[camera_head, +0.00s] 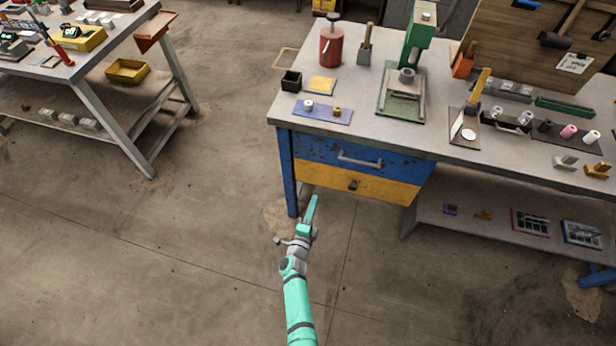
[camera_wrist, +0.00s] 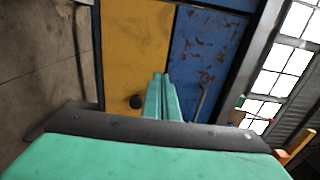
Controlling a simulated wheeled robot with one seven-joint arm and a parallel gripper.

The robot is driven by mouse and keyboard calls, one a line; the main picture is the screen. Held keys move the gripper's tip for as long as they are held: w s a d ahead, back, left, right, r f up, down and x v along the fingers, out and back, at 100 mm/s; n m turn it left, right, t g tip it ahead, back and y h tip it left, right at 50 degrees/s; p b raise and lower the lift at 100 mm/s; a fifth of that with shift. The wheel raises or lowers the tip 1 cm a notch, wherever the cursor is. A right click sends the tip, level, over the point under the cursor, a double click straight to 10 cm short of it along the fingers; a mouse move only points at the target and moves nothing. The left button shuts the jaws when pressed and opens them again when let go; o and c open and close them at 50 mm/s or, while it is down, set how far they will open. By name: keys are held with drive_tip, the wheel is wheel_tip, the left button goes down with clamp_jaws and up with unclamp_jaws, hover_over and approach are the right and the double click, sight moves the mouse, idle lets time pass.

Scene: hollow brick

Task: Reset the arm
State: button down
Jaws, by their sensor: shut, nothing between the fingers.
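My teal arm reaches forward from the bottom of the head view. My gripper (camera_head: 313,203) is at its end, low in front of the left part of the workbench. In the wrist view my gripper (camera_wrist: 163,78) has its two teal fingers together with nothing held. The fingers point toward the bench's drawers. The yellow drawer (camera_head: 330,179) with a dark round knob and the blue drawer (camera_head: 375,152) with a bar handle both look closed. In the wrist view the yellow drawer (camera_wrist: 135,45) and blue drawer (camera_wrist: 208,50) appear turned sideways. I cannot tell whether the fingertips touch the front.
The workbench top (camera_head: 255,112) holds a red can (camera_head: 331,47), a green press (camera_head: 405,90) and several small parts. A lower shelf (camera_head: 470,222) is at the right. Another table (camera_head: 85,70) stands at the upper left. The concrete floor (camera_head: 170,250) around my arm is clear.

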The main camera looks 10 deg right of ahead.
drive_tip(key=s+a+r+n+y, duration=0.2)
drive_tip(key=s+n, duration=0.2)
drive_tip(key=s, duration=0.5)
drive_tip(key=s+a+r+n+y, duration=0.1)
drive_tip(key=s+a+r+n, duration=0.2)
drive_tip(key=s, duration=0.5)
drive_tip(key=s+a+r+n+y, duration=0.1)
drive_tip(key=s+r+n+y, duration=0.1)
drive_tip(key=s+n, duration=0.5)
drive_tip(key=s+a+r+n+g+y, duration=0.1)
drive_tip(key=s+r+n, duration=0.7)
drive_tip(key=s+r, duration=1)
drive_tip(key=shift+a+r+n+y, duration=0.3)
drive_tip(key=shift+a+r+y, duration=0.2)
drive_tip(key=shift+a+r, duration=0.45)
drive_tip(key=shift+f, duration=0.1)
